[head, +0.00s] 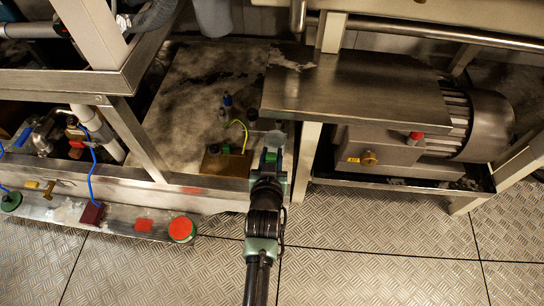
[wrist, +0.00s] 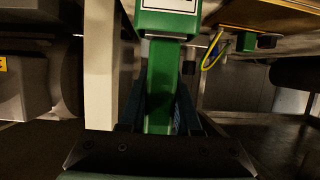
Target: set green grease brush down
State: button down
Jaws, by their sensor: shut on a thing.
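The green grease brush (wrist: 165,90) runs up the middle of the wrist view, with a wider green end bearing a white label at the top. My gripper (wrist: 162,85) is shut on it, a dark finger on each side. In the head view my gripper (head: 269,165) is at the front edge of the steel frame, just right of a brown block with a yellow wire (head: 228,160). A little of the green brush (head: 271,157) shows between the fingers there. I cannot tell whether the brush touches a surface; its far end is hidden.
A pale upright post (head: 305,160) stands close to the right of my gripper, below a steel top (head: 350,90). A motor (head: 480,125) is at the right. Small blue fittings (head: 227,101) stand behind the block. A low ledge (head: 120,218) with a red disc (head: 181,229) is at the left.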

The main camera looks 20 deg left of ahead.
jog(key=shift+f, duration=0.1)
jog(key=c, duration=0.6)
grip_release()
jog(key=shift+s+d+r, duration=0.1)
jog(key=shift+s+r, duration=0.05)
jog(key=shift+r, duration=0.15)
jog(key=p+v, duration=0.5)
jog(key=v, duration=0.6)
jog(key=shift+s+r+p, duration=0.15)
jog(key=shift+s+p, duration=0.15)
jog(key=shift+d, duration=0.1)
